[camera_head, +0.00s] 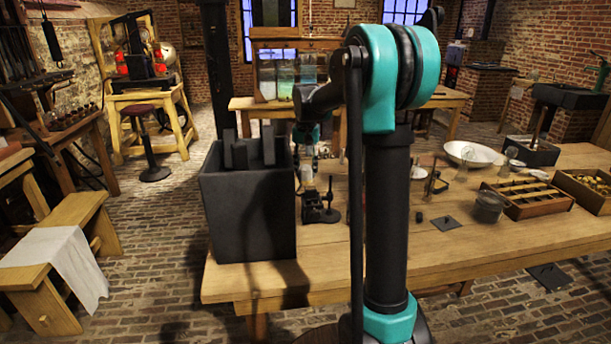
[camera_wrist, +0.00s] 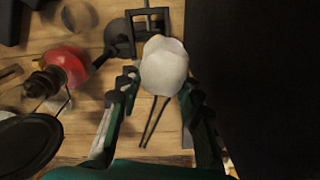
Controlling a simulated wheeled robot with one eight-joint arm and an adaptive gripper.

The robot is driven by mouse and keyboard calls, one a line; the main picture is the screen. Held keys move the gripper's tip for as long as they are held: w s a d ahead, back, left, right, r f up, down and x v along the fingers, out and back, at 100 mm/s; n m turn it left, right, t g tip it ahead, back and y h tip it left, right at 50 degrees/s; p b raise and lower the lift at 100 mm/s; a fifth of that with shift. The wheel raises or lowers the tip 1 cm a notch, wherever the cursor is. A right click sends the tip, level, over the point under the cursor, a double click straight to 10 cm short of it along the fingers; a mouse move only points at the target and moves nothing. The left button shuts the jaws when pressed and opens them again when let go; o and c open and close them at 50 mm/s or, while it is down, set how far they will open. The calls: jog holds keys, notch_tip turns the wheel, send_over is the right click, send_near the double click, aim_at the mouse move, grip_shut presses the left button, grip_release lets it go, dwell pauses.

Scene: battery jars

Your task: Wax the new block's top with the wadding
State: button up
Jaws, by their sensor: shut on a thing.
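In the wrist view, the white wadding (camera_wrist: 164,66) is a rounded lump between the fingertips of my gripper (camera_wrist: 159,84). My gripper is shut on it above the wooden table. A small black frame stand (camera_wrist: 118,38) is just beyond the wadding and partly hidden by it. In the head view, several dark blocks (camera_head: 237,153) stick up from a large dark box (camera_head: 248,215) at the table's left end. I cannot tell which block is the new one. My arm hides part of the table near my gripper in the head view.
A red-bodied item (camera_wrist: 66,62) lies left of my gripper. A dark wall (camera_wrist: 260,80) fills the right of the wrist view. The wooden table (camera_head: 480,245) also holds a white bowl (camera_head: 470,154) and a compartmented tray (camera_head: 530,196); its front right is mostly clear.

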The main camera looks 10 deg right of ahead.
aim_at(306, 165)
jog(key=shift+r, duration=2.8)
